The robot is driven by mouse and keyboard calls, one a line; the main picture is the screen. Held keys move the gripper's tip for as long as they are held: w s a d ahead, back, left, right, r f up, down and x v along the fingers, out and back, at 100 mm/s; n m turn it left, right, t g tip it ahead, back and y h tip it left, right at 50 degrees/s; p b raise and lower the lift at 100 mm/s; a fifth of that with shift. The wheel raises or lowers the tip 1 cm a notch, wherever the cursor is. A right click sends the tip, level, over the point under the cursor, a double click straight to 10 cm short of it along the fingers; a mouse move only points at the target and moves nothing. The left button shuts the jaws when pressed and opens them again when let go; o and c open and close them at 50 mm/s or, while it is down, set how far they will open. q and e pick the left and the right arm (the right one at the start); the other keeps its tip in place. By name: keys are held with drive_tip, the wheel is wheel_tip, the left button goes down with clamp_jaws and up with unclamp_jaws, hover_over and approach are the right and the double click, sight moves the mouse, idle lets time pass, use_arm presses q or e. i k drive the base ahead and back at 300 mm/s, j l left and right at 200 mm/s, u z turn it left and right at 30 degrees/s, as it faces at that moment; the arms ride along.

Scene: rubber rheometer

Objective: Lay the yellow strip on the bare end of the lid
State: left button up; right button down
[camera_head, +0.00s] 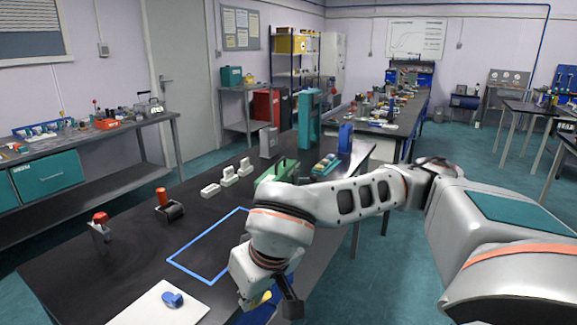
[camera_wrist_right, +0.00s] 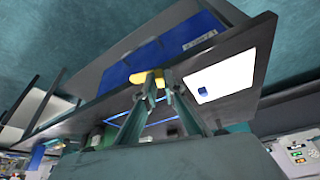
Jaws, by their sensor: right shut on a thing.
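My right gripper (camera_head: 272,303) is shut on the yellow strip (camera_head: 262,298), which shows as a small yellow piece at its fingertips near the table's front edge. In the right wrist view the yellow strip (camera_wrist_right: 146,76) sits between the converging fingertips of the gripper (camera_wrist_right: 157,82). A long blue panel (camera_wrist_right: 185,42), which looks like the lid, lies beyond the strip and has a label with writing towards its right end. In the head view only a little of this blue panel (camera_head: 258,315) shows, mostly hidden by my gripper. I cannot tell whether strip and lid touch. My left gripper is not in view.
A white sheet (camera_head: 143,314) with a small blue item (camera_head: 173,299) lies on the black table (camera_head: 130,250). A blue outlined rectangle (camera_head: 190,272) marks the table behind my gripper. A dark roller piece (camera_head: 169,210), a red-topped item (camera_head: 100,226) and white blocks (camera_head: 229,176) stand further back.

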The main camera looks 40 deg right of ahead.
sight(277, 165)
drive_tip(key=k+u, duration=0.2)
drive_tip(key=u, duration=0.8)
drive_tip(key=l+u, duration=0.35)
drive_tip(key=k+l+u, duration=0.1)
drive_tip(key=u, duration=0.25)
drive_tip(key=k+l, duration=0.2)
drive_tip(key=l, duration=0.25)
drive_tip(key=k+l, duration=0.2)
drive_tip(key=l, duration=0.3)
drive_tip(key=k+l, duration=0.15)
drive_tip(key=l, duration=0.3)
drive_tip(key=k+l, duration=0.2)
drive_tip(key=l, duration=0.3)
drive_tip(key=k+l, duration=0.2)
drive_tip(key=l, duration=0.25)
drive_tip(key=k+l, duration=0.2)
drive_tip(key=l, duration=0.3)
drive_tip(key=k+l, duration=0.15)
drive_tip(key=l, duration=0.3)
drive_tip(key=k+l, duration=0.2)
drive_tip(key=l, duration=0.25)
drive_tip(key=i+l, duration=0.2)
drive_tip(key=l, duration=0.1)
